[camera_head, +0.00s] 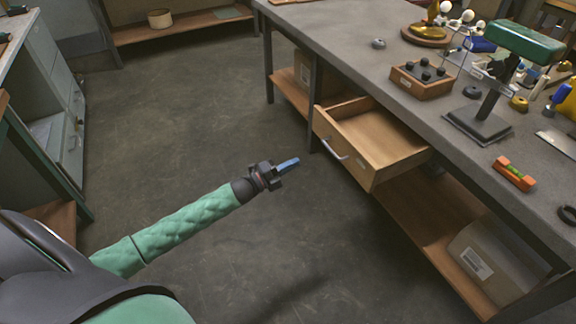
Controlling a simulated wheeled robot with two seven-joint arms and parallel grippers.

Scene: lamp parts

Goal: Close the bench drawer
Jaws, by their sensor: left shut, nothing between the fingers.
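The bench drawer (352,168) is a wooden box pulled out from under the grey workbench (340,42). It stands open and looks empty inside. A metal handle (335,149) is on its front panel, which faces left. My left gripper (289,164) is to the left of the drawer front, over the floor, with its blue fingers shut and empty. A gap shows between the fingertips and the handle, so it does not appear to touch the drawer. My right gripper is not in view.
On the bench are a wooden tray of dark knobs (422,80), a green lamp (523,42) and an orange level (514,173). A cardboard box (490,262) sits on the lower shelf. A grey cabinet (60,110) stands at left. The floor between is clear.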

